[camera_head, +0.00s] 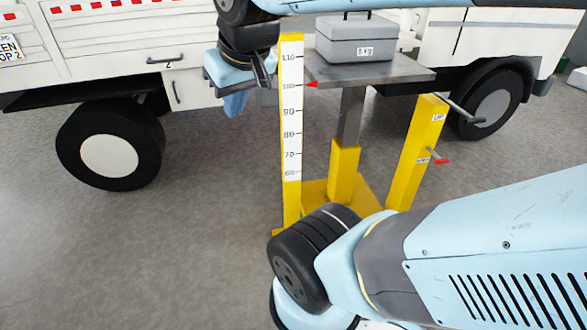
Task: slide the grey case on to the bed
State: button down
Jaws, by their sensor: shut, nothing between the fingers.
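The white truck (120,62) stands behind the table. Its bed floor cannot be made out; my arm covers part of the truck's side.
The yellow post (417,150) at the table's right carries a crank handle and a red-tipped lever (436,159). Truck wheels stand at left (110,153) and right (492,104). My arm fills the lower right. Grey floor (150,260) is clear at lower left.

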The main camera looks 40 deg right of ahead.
aim_at(345, 39)
jog(key=z, duration=1.15)
jog(key=i, duration=1.45)
jog(key=z, duration=0.05)
jog(key=k, duration=0.5)
jog(key=u, duration=0.05)
